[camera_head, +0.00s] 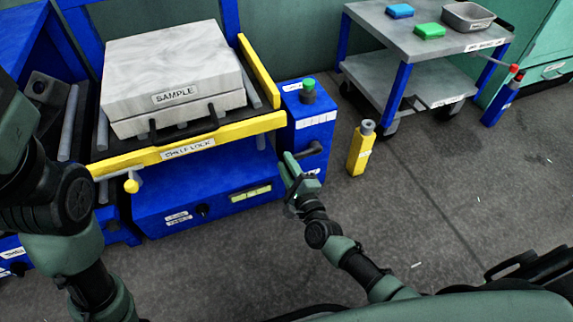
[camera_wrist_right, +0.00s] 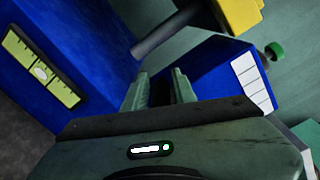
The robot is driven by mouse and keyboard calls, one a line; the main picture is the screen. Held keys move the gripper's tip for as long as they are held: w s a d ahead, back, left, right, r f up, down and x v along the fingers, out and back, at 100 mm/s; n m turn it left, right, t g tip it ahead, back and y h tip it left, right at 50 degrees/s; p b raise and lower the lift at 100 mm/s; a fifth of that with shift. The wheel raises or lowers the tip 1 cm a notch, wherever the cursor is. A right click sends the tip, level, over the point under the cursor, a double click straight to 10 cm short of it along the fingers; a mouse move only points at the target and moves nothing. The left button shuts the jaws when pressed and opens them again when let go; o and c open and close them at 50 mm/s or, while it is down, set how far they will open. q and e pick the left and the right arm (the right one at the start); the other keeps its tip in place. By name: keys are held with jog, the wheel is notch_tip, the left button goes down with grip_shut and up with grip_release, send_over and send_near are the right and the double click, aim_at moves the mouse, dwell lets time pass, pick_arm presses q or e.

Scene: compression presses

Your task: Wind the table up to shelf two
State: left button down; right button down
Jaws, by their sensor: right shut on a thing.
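The blue lift table with a yellow rail (camera_head: 238,128) stands at the left in the head view. A grey marbled block labelled SAMPLE (camera_head: 170,62) rests on it. A dark crank (camera_head: 313,149) sticks out from the blue post (camera_head: 308,132) at the table's right. My right gripper (camera_head: 290,165) is at the crank, shut on its handle; the arm hides part of the grip. In the right wrist view a dark piece lies between the fingers (camera_wrist_right: 158,92). My left arm fills the left edge of the head view, but its gripper does not show.
A green button (camera_head: 309,90) tops the post. A yellow-green gauge (camera_head: 250,192) is on the blue base. A yellow post (camera_head: 360,150) stands close to the right. A grey two-level cart (camera_head: 432,42) is behind it.

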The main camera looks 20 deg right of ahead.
jog(key=shift+w+d+r, duration=0.25)
jog(key=shift+d+r, duration=0.3)
jog(key=shift+d, duration=0.05)
jog(key=c, duration=1.3)
grip_release()
jog(key=shift+s, duration=0.1)
jog(key=shift+a+f, duration=0.2)
jog(key=shift+f, duration=0.05)
jog(key=shift+s, duration=0.1)
